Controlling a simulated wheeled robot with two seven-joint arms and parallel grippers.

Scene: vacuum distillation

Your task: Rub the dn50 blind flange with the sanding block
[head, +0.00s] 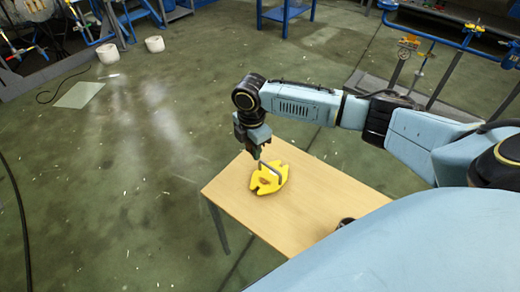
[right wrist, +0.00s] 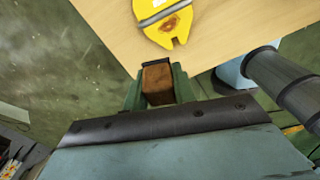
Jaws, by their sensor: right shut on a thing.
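The flange (head: 268,179) is a yellow notched plate with a grey bar across it, lying on the wooden table. In the right wrist view the yellow plate (right wrist: 163,32) shows a rusty brown patch beside the bar. My right gripper (head: 257,153) is above the far left edge of the plate. In the right wrist view the gripper (right wrist: 157,84) is shut on a brown block (right wrist: 158,78), which looks like the sanding block. The block appears apart from the plate, but I cannot tell its exact height. My left gripper is not in view.
The wooden table (head: 310,203) is otherwise mostly bare, with a small dark object (head: 345,222) at its near edge. Blue pipework (head: 455,42) stands at the back right. White rolls (head: 154,44) and a pale sheet (head: 79,95) lie on the floor.

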